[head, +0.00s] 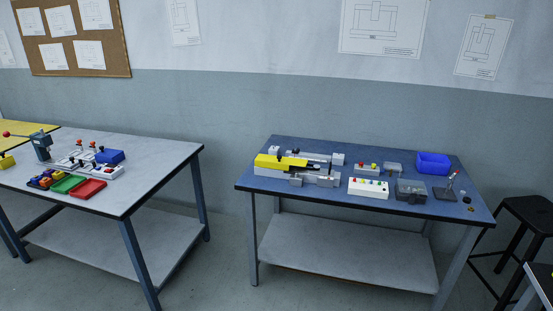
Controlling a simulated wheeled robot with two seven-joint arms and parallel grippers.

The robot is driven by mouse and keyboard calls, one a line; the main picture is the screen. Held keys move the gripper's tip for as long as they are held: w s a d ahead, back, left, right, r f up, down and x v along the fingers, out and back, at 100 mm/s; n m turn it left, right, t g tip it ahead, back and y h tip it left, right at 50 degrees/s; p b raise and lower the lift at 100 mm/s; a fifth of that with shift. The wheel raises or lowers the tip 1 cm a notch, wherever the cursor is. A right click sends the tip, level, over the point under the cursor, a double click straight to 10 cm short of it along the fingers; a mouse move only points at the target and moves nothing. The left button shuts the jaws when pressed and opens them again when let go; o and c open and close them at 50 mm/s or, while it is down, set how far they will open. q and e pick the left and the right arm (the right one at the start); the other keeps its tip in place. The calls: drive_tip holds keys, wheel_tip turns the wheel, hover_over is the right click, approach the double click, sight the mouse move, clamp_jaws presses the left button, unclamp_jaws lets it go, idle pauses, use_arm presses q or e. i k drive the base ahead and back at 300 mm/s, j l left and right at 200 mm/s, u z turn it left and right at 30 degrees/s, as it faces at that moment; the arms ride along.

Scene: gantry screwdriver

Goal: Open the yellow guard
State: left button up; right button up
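A yellow guard (278,161) lies at the left end of a grey and white machine (317,179) on the right-hand blue-topped table. A dark part shows at the right end of the guard. At this size I cannot tell whether the guard is open or closed. Neither of my grippers shows in the head view.
The machine stands on a blue table (258,183) with a white button box (368,187), a grey box (411,191) and a blue bin (433,163). A grey table (160,151) with coloured trays stands left, with a floor gap between. A black stool (527,212) stands right.

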sight(279, 162)
drive_tip(key=i+j+z, duration=0.1)
drive_tip(key=z, duration=0.7)
drive_tip(key=i+j+z, duration=0.35)
drive_tip(key=j, duration=0.25)
drive_tip(key=i+j+z, duration=0.2)
drive_tip(key=j+z, duration=0.15)
drive_tip(key=j, duration=0.25)
drive_tip(key=i+j, duration=0.1)
drive_tip(key=j, duration=0.55)
drive_tip(key=i+j, duration=0.15)
drive_tip(key=j, duration=0.2)
drive_tip(key=z, duration=0.05)
